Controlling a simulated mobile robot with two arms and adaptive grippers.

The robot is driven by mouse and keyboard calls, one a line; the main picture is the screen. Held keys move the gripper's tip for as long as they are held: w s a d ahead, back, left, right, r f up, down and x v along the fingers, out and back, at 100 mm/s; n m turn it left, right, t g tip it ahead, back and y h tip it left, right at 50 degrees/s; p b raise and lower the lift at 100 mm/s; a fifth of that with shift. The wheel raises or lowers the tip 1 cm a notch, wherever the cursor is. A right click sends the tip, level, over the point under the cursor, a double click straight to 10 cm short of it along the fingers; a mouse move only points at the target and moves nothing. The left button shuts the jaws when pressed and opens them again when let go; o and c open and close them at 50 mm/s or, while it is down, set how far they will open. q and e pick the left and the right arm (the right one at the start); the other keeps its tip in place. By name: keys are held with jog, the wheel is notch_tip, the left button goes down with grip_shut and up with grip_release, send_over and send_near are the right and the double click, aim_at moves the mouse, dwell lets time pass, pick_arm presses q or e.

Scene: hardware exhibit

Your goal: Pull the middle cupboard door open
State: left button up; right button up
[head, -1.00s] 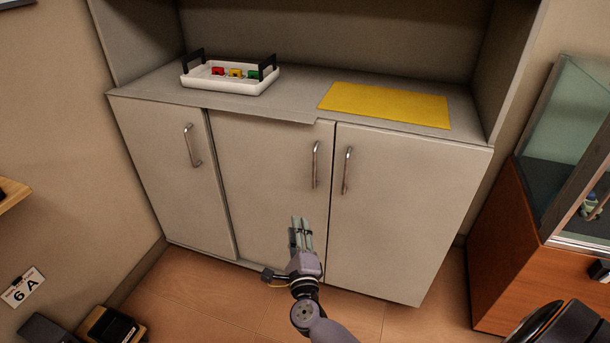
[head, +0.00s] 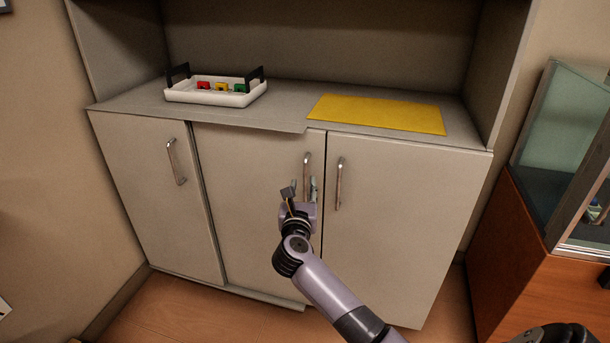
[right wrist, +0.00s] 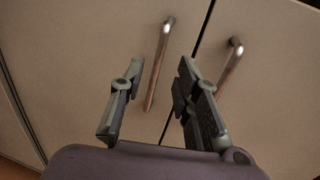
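My right gripper (head: 302,188) is at the lower part of this handle. In the right wrist view the gripper (right wrist: 155,95) is open, and the middle door's handle (right wrist: 158,62) stands between the two fingers' lines, beyond the tips. I cannot tell whether a finger touches it.
The right door's handle (head: 339,184) is close beside, to the right. The left door (head: 150,190) has its own handle (head: 175,162). A white tray (head: 215,98) with small coloured blocks and a yellow mat (head: 375,113) lie on top. A glass-topped wooden cabinet (head: 530,260) stands at right.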

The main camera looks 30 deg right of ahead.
aim_at(305, 174)
jog(key=b+x, duration=0.1)
jog(key=x, duration=0.5)
jog(key=shift+w+d, duration=0.1)
pick_arm(q)
jog(key=shift+w+v, duration=0.2)
jog(key=shift+v, duration=0.85)
jog(key=shift+w+v, duration=0.25)
jog(key=shift+v, duration=0.75)
pick_arm(e)
jog(key=shift+w+d, duration=0.35)
jog(key=shift+w, duration=0.15)
jog(key=shift+c, duration=0.4)
grip_shut()
